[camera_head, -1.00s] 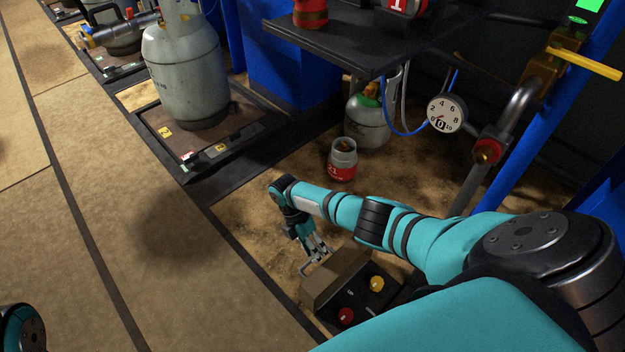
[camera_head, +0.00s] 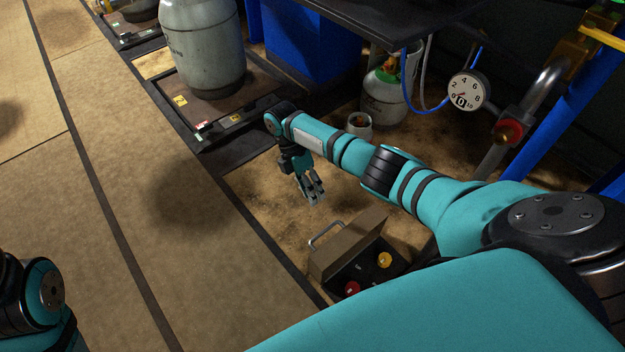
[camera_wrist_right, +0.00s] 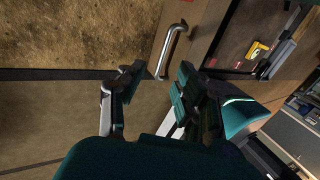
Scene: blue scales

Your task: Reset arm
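My right arm reaches in from the right in the head view. Its gripper (camera_head: 311,196) hangs above the brown floor, just beyond the control box. In the right wrist view the two fingers of the right gripper (camera_wrist_right: 150,95) stand apart with nothing between them. A metal handle (camera_wrist_right: 171,50) shows beyond the fingertips there; I cannot tell how far off it is. My left arm shows only as a teal and black part at the lower left of the head view; its gripper is not in view.
A brown control box (camera_head: 345,248) with a red and a yellow knob stands below the gripper. A grey gas cylinder (camera_head: 203,50) stands on a scale platform (camera_head: 262,105). A small canister (camera_head: 358,127) is partly hidden behind my right arm. A pressure gauge (camera_head: 467,91) hangs right.

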